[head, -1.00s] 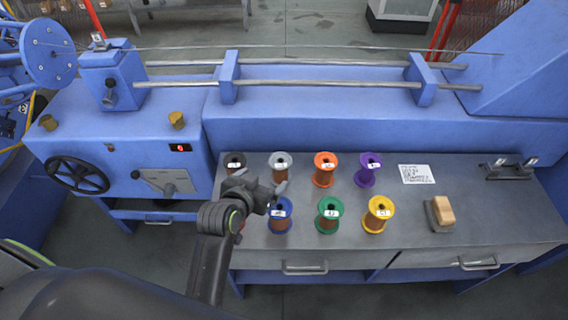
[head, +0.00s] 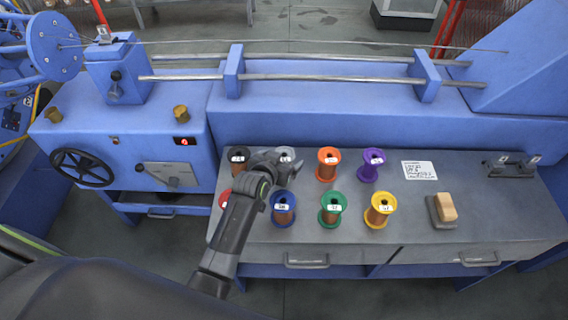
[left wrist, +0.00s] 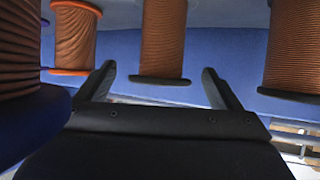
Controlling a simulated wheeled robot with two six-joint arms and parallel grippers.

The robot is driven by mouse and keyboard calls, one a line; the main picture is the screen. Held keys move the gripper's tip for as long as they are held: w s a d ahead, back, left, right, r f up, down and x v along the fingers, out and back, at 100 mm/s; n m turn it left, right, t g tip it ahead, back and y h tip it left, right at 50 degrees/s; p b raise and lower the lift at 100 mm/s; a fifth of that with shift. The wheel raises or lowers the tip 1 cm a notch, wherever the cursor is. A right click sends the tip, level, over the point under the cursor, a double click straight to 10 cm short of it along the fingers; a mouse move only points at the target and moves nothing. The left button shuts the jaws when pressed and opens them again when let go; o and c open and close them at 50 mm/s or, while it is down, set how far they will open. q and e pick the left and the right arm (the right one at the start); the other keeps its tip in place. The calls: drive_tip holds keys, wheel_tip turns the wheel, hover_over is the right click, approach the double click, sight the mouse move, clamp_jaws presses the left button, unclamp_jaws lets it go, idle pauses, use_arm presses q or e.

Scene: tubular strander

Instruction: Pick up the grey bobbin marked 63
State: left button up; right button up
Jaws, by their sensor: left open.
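The grey bobbin (head: 286,151) stands in the back row on the bench, partly hidden by my left gripper; its label is too small to read. My left gripper (head: 287,163) is open at it, reaching in from the front. In the left wrist view, a copper-wound bobbin with a dark grey flange (left wrist: 163,45) shows between the two open fingers (left wrist: 158,73), with gaps to both sides; I cannot tell whether it is fully between the tips. My right gripper is not in view.
A black bobbin (head: 238,156) stands close left, a blue bobbin (head: 283,211) in front, an orange bobbin (head: 328,163) to the right. Red (head: 224,198), purple (head: 371,163), green (head: 331,212) and yellow (head: 379,211) bobbins stand around. The right side holds a label sheet (head: 419,170) and a block (head: 445,207).

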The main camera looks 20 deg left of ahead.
sight(286, 154)
use_arm(q)
drive_tip(key=shift+x, duration=2.05)
drive_tip(key=shift+r, duration=0.1)
drive_tip(key=c, duration=1.3)
